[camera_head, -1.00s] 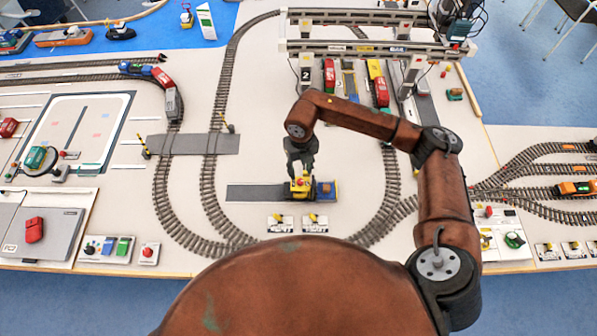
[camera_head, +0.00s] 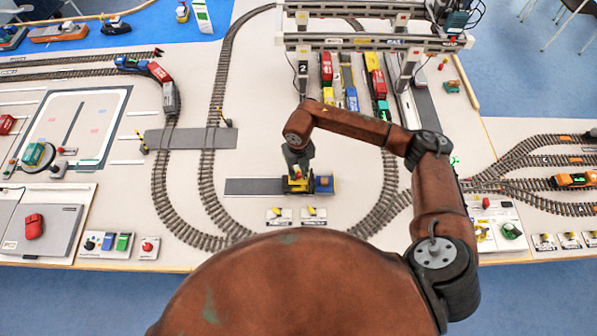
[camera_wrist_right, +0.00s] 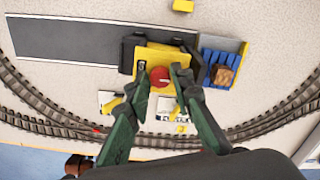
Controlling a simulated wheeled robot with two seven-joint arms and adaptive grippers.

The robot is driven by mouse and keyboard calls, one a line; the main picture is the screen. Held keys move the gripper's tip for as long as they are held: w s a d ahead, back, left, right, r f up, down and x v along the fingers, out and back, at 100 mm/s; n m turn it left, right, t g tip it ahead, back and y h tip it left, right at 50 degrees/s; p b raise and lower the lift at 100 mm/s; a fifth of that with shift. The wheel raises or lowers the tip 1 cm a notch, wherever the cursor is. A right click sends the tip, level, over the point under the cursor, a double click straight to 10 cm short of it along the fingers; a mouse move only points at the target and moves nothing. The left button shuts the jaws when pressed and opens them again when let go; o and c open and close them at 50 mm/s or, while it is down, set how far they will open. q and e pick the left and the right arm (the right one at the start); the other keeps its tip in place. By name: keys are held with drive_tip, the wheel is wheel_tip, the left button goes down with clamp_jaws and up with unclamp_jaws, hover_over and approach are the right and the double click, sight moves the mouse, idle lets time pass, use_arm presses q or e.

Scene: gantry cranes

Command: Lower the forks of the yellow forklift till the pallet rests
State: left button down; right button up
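The yellow forklift (camera_head: 297,187) stands at the right end of a dark grey strip, and its body also shows in the right wrist view (camera_wrist_right: 150,56). A red knob (camera_wrist_right: 160,77) sits on top of it. At its right is a blue pallet (camera_wrist_right: 208,74) with a brown block on it; whether it touches the surface below cannot be told. My right gripper (camera_wrist_right: 160,80) is at the forklift, its green fingers on either side of the red knob and very close to it. Whether they press on it cannot be told. My left gripper is not in view.
The dark grey strip (camera_head: 252,187) is clear to the left of the forklift. Two small panels with yellow levers (camera_head: 279,215) (camera_head: 313,214) lie in front. Curved train tracks (camera_head: 208,170) pass on both sides. The gantry crane (camera_head: 375,40) stands behind.

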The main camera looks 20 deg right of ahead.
clamp_jaws()
drive_tip(key=shift+f+n+b, duration=0.1)
drive_tip(key=shift+n+b, duration=0.55)
drive_tip(key=shift+n, duration=0.05)
drive_tip(key=n+b, duration=0.3)
drive_tip(key=n, duration=0.1)
drive_tip(key=shift+f, duration=0.1)
drive_tip(key=shift+n+b, duration=1.4)
drive_tip(key=shift+n, duration=0.8)
drive_tip(key=shift+r, duration=0.2)
drive_tip(key=shift+o, duration=2.3)
unclamp_jaws()
